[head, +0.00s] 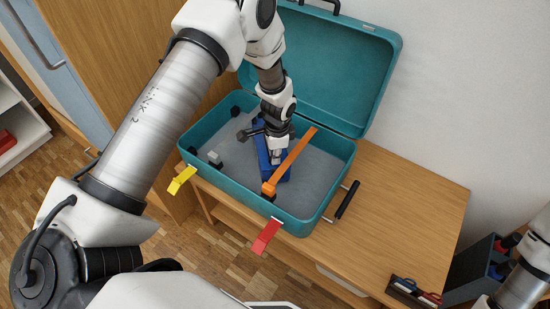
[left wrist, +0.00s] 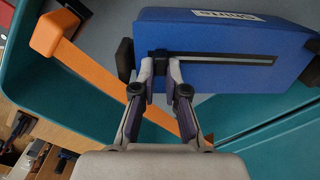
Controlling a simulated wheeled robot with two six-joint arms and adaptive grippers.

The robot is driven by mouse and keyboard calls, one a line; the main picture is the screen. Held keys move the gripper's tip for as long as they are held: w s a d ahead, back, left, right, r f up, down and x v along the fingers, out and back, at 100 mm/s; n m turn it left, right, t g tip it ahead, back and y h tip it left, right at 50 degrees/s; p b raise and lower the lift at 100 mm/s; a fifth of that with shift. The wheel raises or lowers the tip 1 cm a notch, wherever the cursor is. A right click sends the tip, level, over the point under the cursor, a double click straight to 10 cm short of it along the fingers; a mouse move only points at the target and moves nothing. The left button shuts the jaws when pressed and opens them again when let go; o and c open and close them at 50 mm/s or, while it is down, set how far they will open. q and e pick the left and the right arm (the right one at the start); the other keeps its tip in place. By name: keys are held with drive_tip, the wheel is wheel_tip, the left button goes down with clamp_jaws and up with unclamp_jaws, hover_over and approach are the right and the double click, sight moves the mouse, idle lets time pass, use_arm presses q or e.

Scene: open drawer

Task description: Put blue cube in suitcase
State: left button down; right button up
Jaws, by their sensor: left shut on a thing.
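The open teal suitcase (head: 330,190) stands on the wooden table with its lid raised at the back. A blue box (head: 262,150) is inside it, over the grey floor; whether it touches the floor I cannot tell. My left gripper (head: 277,157) is over the suitcase, in front of part of the box. In the left wrist view the blue box (left wrist: 225,45) has a white label and a dark slot. My left gripper (left wrist: 160,78) is shut on its small dark tab. My right gripper is not in view.
An orange strap (head: 293,158) crosses the suitcase beside the box. A yellow latch (head: 181,180) and a red latch (head: 266,237) stick out from the front. A dark bin (head: 470,269) stands at the lower right. The table's right part is mostly clear.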

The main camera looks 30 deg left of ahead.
use_arm(q)
drive_tip(key=shift+f, duration=0.8)
drive_tip(key=c, duration=1.2)
unclamp_jaws()
wheel_tip(320, 180, up, 12)
drive_tip(key=shift+d+p, duration=0.25)
drive_tip(key=shift+p, duration=0.15)
